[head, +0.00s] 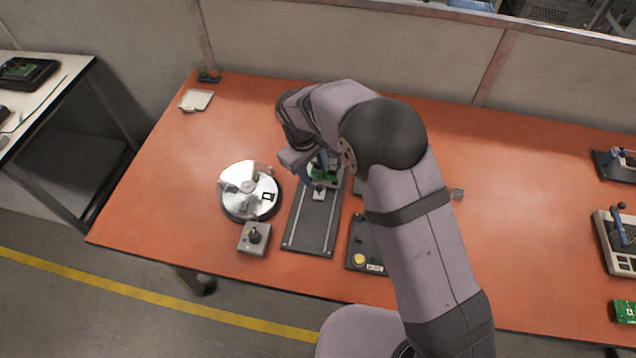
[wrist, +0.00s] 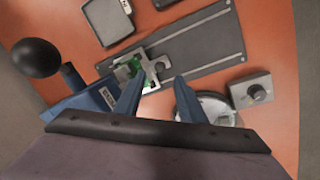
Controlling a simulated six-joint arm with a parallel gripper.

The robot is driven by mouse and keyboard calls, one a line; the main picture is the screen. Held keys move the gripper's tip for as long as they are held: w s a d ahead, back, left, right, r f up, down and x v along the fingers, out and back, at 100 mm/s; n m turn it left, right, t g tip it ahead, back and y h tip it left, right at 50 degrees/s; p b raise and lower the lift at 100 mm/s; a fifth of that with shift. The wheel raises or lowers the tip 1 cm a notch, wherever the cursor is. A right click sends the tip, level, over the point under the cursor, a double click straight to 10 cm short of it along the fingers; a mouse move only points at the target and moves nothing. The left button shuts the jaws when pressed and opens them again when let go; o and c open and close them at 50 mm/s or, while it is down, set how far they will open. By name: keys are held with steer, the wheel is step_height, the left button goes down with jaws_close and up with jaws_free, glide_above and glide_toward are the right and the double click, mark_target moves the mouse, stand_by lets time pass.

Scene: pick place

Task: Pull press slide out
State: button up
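The press slide (head: 318,194) is a light metal carriage on a dark base plate with two rails (head: 308,222). A green board (head: 324,177) sits on it. In the wrist view the slide (wrist: 150,83) and part of the green board (wrist: 122,73) show just beyond my fingers, with the rail plate (wrist: 200,45) running to the upper right. My gripper (wrist: 160,78) has two blue fingers spread apart, with nothing visibly held between them. I cannot tell whether a finger touches the slide. The blue press body (wrist: 85,105) and black ball handle (wrist: 35,58) are at the left.
A round shiny turntable (head: 250,190) and a grey knob box (head: 254,238) stand left of the rails. A dark control box with a yellow button (head: 360,258) is on the right. My arm hides much of the table behind it.

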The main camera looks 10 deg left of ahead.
mark_target(319, 186)
steer(key=shift+f, duration=0.1)
steer(key=shift+w+d+f+p, duration=0.2)
steer(key=shift+f+p, duration=0.2)
steer(key=shift+f, duration=0.75)
steer(key=shift+w+d+f+p, duration=0.15)
steer(key=shift+f+p, duration=0.25)
steer(key=shift+f, duration=0.8)
steer(key=shift+w+d+f+p, duration=0.1)
steer(key=shift+w+f+p, duration=0.25)
steer(key=shift+f, duration=0.8)
steer(key=shift+s, duration=0.1)
jaws_close()
